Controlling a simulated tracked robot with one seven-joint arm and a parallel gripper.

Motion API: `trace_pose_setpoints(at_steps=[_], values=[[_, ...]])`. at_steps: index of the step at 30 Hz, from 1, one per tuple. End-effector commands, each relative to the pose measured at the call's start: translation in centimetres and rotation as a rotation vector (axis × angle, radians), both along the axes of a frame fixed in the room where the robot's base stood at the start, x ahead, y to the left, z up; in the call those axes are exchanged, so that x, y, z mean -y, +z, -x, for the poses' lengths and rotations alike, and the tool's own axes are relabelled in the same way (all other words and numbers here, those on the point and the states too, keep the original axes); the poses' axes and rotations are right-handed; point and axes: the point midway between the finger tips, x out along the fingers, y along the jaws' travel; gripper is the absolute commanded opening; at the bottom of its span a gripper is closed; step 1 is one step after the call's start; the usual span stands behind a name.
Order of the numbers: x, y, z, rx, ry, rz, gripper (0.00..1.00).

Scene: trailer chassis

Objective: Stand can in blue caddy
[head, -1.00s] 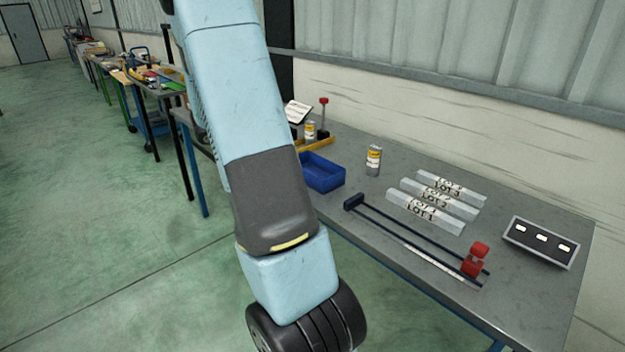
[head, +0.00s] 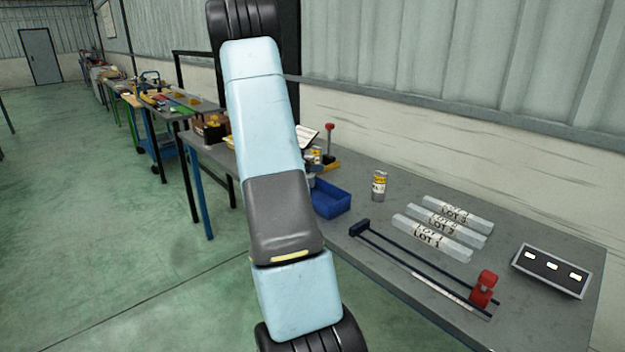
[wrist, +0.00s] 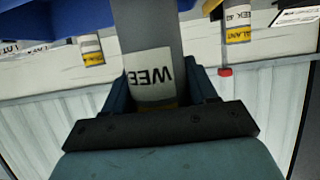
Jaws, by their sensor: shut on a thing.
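In the wrist view my gripper (wrist: 158,88) is shut on a grey can (wrist: 149,35) with a white label reading WEEK and a yellow band. The blue caddy (wrist: 70,14) shows behind the held can at the top. In the head view the blue caddy (head: 333,205) sits on the grey bench just right of my arm, which hides its left part. My gripper is hidden behind the arm there. I cannot tell whether the can touches the caddy. A second can (head: 379,186) stands alone right of the caddy. Another can (head: 316,155) stands behind the caddy.
Several clear LOT bars (head: 440,232) lie on the bench (head: 400,270). A rail with a red slider (head: 484,290) runs along the front. A panel with white lights (head: 551,270) is at the right. A red-knobbed post (head: 329,140) stands behind the caddy.

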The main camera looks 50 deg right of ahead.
Motion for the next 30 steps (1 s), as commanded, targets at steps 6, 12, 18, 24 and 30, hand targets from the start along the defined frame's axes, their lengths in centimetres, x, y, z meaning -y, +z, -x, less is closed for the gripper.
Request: trace_pose_setpoints(at_steps=[6,12,18,24,30], values=[[1.0,-1.2,0.0,0.001,0.001,0.000,0.17],[1.8,-2.8,0.0,-0.001,0.000,-0.001,0.17],[1.8,-5.0,0.0,0.000,0.001,0.001,0.17],[1.7,-5.1,0.0,0.002,0.001,0.001,0.17],[1.7,-5.4,0.0,0.001,0.002,0.000,0.58]])
